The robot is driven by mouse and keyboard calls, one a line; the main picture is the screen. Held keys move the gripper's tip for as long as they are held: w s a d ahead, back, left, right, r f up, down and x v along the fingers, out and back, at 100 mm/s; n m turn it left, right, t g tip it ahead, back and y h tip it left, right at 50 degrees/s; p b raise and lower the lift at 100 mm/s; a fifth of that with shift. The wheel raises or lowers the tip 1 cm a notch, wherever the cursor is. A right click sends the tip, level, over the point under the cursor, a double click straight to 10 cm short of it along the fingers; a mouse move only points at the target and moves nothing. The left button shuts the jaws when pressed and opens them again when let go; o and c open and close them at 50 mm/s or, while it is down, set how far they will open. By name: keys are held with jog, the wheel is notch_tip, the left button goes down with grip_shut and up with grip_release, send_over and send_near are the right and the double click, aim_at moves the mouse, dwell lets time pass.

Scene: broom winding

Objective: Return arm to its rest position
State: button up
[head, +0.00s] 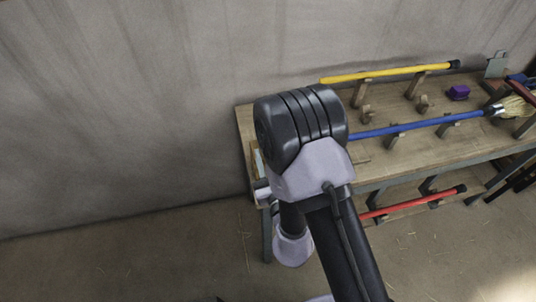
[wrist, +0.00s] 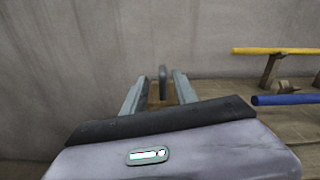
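My gripper (wrist: 160,78) shows in the wrist view with its two grey fingers apart and nothing visibly held between them. A small dark upright piece stands beyond the fingertips, in line with the gap; I cannot tell what it is. In the head view my arm covers the left end of the wooden table (head: 405,156), and my gripper is mostly hidden behind it. The blue broom handle (head: 405,129) lies across wooden supports, its left end near my arm. It also shows at the right of the wrist view (wrist: 285,99).
A yellow handle (head: 375,74) rests on supports at the table's back and a purple block (head: 458,92) sits near it. A red handle (head: 415,202) lies lower, at the front. A grey wall (head: 130,100) stands behind. Open floor (head: 120,260) lies to the left.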

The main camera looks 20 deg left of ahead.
jog(key=shift+v, duration=1)
